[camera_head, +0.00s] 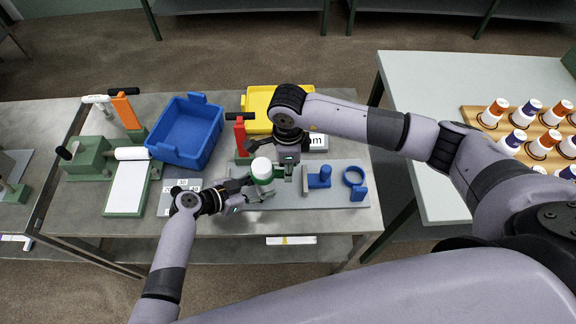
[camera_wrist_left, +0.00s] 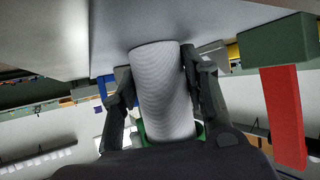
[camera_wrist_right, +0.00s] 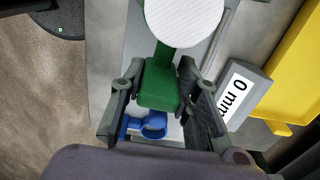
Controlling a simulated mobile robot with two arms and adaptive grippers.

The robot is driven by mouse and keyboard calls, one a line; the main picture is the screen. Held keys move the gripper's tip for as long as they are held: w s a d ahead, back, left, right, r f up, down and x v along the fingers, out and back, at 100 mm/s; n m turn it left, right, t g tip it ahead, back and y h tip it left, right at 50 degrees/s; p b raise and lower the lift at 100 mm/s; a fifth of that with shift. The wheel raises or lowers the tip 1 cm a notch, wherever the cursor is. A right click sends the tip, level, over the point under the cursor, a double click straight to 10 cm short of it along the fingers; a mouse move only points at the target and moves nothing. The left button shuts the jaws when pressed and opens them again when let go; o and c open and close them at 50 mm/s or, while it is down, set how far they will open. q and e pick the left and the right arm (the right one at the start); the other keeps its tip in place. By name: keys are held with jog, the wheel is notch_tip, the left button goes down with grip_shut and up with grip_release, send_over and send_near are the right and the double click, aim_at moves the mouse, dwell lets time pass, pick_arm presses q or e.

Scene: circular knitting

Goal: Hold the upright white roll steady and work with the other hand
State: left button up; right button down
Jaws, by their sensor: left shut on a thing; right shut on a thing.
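The white roll (camera_head: 261,166) stands upright on the bench. In the left wrist view the ribbed white roll (camera_wrist_left: 163,90) sits between the two fingers of my left gripper (camera_head: 256,189), which is shut on it from the left. My right gripper (camera_head: 289,166) comes down on the roll's right side. In the right wrist view it is shut on a green block (camera_wrist_right: 160,88), whose green arm reaches up to the white round top of the roll (camera_wrist_right: 186,18). Where the green piece meets the roll is partly hidden.
Blue bin (camera_head: 187,133), yellow bin (camera_head: 259,101) and a red upright (camera_head: 241,138) stand behind. A white-and-green board (camera_head: 127,186) is at left.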

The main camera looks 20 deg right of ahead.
pick_arm(q)
jog(key=shift+r, duration=0.15)
jog(key=c, duration=0.4)
pick_arm(e)
jog(key=shift+w+r, duration=0.1)
pick_arm(q)
jog(key=shift+w, duration=0.1)
pick_arm(e)
jog(key=shift+r, duration=3.5)
notch_tip(320, 180, up, 7)
dwell(0.4)
pick_arm(q)
jog(key=o, duration=1.1)
jog(key=o, duration=0.6)
jog(key=shift+c, duration=0.2)
